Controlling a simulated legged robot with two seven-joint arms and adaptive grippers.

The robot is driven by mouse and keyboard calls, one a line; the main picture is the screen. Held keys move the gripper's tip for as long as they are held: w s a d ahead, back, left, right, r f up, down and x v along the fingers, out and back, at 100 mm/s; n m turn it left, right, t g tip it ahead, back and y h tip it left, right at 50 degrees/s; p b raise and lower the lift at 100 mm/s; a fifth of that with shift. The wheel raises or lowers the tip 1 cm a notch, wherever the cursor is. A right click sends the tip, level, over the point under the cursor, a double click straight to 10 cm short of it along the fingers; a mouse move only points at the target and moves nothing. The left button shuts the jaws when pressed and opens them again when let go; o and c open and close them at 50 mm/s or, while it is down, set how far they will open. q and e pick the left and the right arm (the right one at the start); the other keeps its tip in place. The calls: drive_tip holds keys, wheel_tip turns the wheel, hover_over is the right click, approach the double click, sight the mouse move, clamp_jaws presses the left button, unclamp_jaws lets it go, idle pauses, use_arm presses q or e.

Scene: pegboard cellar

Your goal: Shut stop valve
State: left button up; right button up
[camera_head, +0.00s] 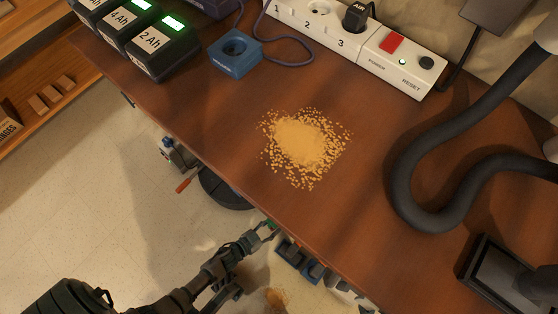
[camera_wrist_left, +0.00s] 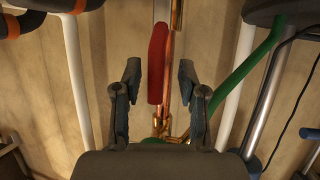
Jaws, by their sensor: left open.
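The stop valve shows in the left wrist view as a red lever handle (camera_wrist_left: 157,62) above a brass valve body (camera_wrist_left: 160,124). The lever stands nearly upright, roughly in line with the copper pipe (camera_wrist_left: 175,30) behind it. My left gripper (camera_wrist_left: 159,78) is open, with one finger on each side of the lever and a visible gap to both. I cannot tell how deep the lever sits between the fingers. In the head view my left gripper (camera_head: 262,234) is by the front edge of the bench, and the valve cannot be made out there. My right gripper is out of view.
A green hose (camera_wrist_left: 245,78) and white pipes (camera_wrist_left: 76,75) flank the valve. The wooden bench (camera_head: 225,130) carries a sawdust pile (camera_head: 304,140), a power strip (camera_head: 375,45), battery chargers (camera_head: 160,50) and a grey hose (camera_head: 405,185). Open floor lies left of the bench.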

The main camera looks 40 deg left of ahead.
use_arm(q)
drive_tip(key=shift+d+r, duration=0.15)
drive_tip(key=shift+d, duration=0.2)
clamp_jaws()
drive_tip(key=shift+a, duration=0.25)
drive_tip(key=shift+a+f+n+t+h, duration=0.15)
drive_tip(key=shift+a+f+n+h, duration=0.2)
drive_tip(key=shift+a+n+h, duration=0.35)
drive_tip(key=shift+a+f+n+t+h, duration=0.2)
drive_tip(key=shift+a+f+n+h, duration=0.15)
drive_tip(key=shift+a+n, duration=0.6)
drive_tip(key=shift+a+f+n+t+h, duration=0.15)
drive_tip(key=shift+a+f+n+h, duration=0.2)
drive_tip(key=shift+a+n+h, duration=0.35)
drive_tip(key=shift+a, duration=0.1)
drive_tip(key=shift+s, duration=0.1)
